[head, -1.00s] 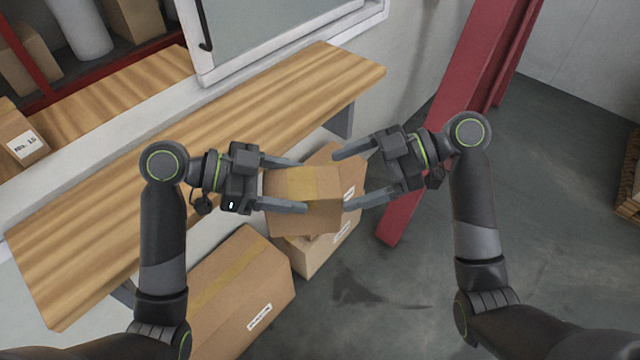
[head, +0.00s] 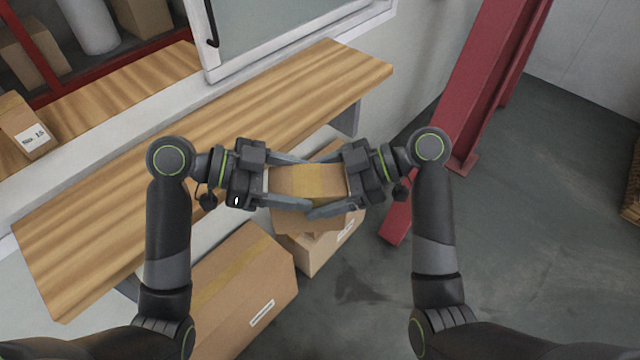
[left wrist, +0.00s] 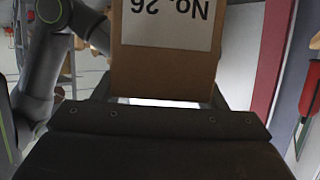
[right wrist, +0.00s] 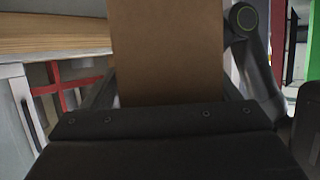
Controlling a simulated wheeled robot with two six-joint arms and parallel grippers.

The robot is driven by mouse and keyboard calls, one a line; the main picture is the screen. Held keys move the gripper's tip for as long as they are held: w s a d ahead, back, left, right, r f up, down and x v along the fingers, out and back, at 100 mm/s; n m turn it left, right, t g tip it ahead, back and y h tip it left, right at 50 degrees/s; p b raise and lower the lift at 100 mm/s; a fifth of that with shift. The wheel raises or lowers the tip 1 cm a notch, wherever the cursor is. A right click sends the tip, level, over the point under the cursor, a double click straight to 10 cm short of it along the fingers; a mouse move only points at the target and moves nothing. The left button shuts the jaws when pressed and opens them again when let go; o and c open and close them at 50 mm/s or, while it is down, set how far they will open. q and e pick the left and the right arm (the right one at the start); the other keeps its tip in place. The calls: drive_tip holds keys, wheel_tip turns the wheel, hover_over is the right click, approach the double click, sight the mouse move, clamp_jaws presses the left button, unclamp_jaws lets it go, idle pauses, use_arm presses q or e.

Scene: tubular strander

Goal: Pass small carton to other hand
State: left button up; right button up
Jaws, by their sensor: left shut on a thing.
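The small brown carton (head: 295,181) with a tan tape strip is held in the air between my two grippers. My left gripper (head: 308,183) is shut on it, one finger along each side. My right gripper (head: 318,186) faces it from the right, open, with its fingers on both sides of the carton. In the left wrist view the carton (left wrist: 165,68) shows a white label reading "No. 26", upside down. In the right wrist view the carton's plain brown face (right wrist: 168,55) stands between the fingers, with slight gaps beside it.
Larger cartons stand on the floor below, one at front left (head: 235,295). A red steel column (head: 480,100) rises at right.

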use_arm(q)
drive_tip(key=shift+s+r, duration=0.1)
drive_tip(key=shift+s, duration=0.05)
use_arm(e)
drive_tip(key=shift+w, duration=0.1)
drive_tip(key=c, duration=1.1)
use_arm(q)
drive_tip(key=o, duration=1.3)
use_arm(e)
drive_tip(key=shift+r, duration=0.1)
use_arm(q)
drive_tip(key=shift+o, duration=1)
use_arm(e)
drive_tip(key=shift+c, duration=0.8)
use_arm(q)
drive_tip(key=o, duration=0.3)
